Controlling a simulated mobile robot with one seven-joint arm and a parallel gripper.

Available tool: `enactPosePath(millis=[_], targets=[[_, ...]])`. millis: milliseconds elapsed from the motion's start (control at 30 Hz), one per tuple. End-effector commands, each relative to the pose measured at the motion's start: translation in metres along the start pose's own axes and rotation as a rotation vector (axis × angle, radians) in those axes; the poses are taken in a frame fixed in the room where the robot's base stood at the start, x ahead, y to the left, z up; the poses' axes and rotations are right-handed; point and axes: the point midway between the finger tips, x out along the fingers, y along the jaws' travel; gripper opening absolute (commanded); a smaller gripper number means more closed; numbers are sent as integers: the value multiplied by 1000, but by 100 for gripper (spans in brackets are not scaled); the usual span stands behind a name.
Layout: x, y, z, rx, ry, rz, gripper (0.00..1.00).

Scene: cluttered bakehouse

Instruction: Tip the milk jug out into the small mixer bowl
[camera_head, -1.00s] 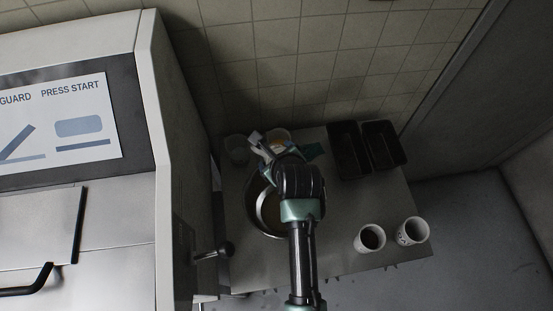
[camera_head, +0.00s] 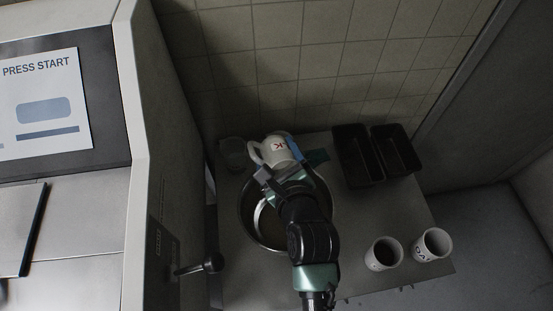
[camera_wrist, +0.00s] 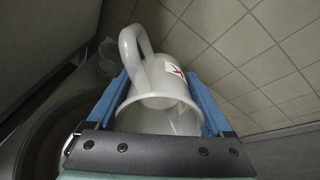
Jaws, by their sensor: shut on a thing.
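The white milk jug (camera_head: 278,150) with red and dark lettering is over the back edge of the metal mixer bowl (camera_head: 247,220). My gripper (camera_head: 283,165) is shut on the jug, which looks tilted, its lettering askew. In the wrist view the jug (camera_wrist: 165,75) sits between the two blue fingers of my gripper (camera_wrist: 163,95), its handle at the upper left. The bowl (camera_wrist: 35,125) shows dimly at the left there. My arm covers part of the bowl in the head view. I cannot tell whether milk is flowing.
A clear cup (camera_head: 233,152) stands behind the bowl on the left. Two dark tins (camera_head: 357,165) stand at the back right. Two mugs (camera_head: 383,254) stand at the front right of the grey table (camera_head: 365,215). A large machine (camera_head: 130,110) with a lever (camera_head: 207,264) borders the left.

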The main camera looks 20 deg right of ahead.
Motion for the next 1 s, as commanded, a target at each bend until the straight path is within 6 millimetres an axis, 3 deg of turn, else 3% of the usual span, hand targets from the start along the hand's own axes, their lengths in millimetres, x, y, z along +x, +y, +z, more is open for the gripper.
enactPosePath(millis=[1000], targets=[[-4, 7, -14, 0, -284, -152, 15]])
